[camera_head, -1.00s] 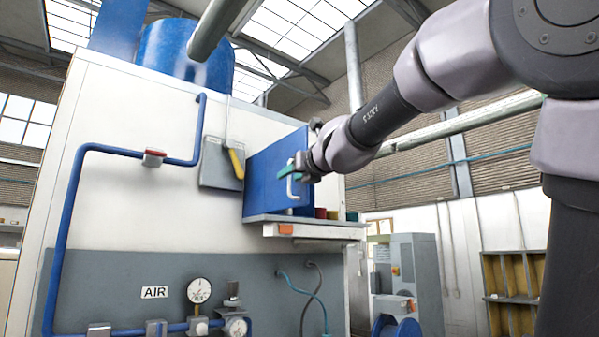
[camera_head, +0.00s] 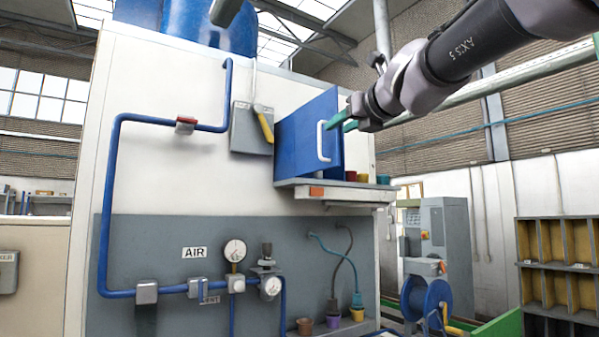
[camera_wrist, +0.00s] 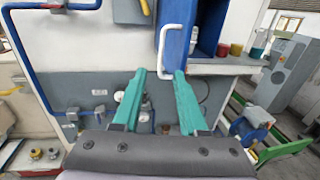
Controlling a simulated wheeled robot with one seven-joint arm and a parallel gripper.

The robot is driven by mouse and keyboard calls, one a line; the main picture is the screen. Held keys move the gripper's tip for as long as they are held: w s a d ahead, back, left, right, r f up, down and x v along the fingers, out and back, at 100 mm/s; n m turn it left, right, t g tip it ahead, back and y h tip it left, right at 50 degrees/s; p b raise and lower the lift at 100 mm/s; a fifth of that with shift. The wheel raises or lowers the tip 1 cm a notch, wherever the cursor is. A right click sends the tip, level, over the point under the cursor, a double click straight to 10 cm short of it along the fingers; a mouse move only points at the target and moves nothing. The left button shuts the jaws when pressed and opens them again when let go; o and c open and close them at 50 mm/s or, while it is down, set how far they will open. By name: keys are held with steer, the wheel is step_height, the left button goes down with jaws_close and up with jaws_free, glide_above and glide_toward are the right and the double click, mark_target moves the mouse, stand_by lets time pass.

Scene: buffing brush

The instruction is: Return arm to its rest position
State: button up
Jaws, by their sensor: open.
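My gripper (camera_head: 346,117) has two teal fingers and hangs in the air at the upper middle of the head view, just right of the blue cabinet door's white handle (camera_head: 323,142). In the wrist view my gripper (camera_wrist: 160,75) shows its two fingers apart with nothing between them. The white handle (camera_wrist: 166,50) lies beyond the fingertips there, and no contact can be made out. The blue door (camera_head: 300,135) stands swung out from the white wall cabinet.
Several small coloured cups (camera_head: 363,178) stand on the shelf (camera_head: 340,189) under the door. A lever box (camera_head: 252,129), blue air pipes (camera_head: 112,200) and gauges (camera_head: 235,250) are on the wall. A blue hose reel (camera_head: 425,300) and wooden pigeonholes (camera_head: 560,270) stand at right, with open air above.

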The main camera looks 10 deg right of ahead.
steer(key=s+d+f+n+g+h, duration=0.1)
steer(key=s+d+f+n+g, duration=0.1)
steer(key=f+n, duration=0.7)
steer(key=s+d+f+n+g, duration=0.2)
steer(key=f+n+g, duration=0.3)
steer(key=f+n, duration=0.5)
steer(key=s+d+f+n+g+h, duration=0.1)
steer(key=s+d+f+n+g, duration=0.1)
steer(key=f+n, duration=0.8)
steer(key=shift+s+d+f+g+h, duration=0.15)
steer(key=shift+d+f+g+h, duration=0.15)
steer(key=shift+d+f+g, duration=0.65)
steer(key=shift+d+r+t, duration=0.15)
steer(key=shift+r+t, duration=0.05)
steer(key=shift+t, duration=0.15)
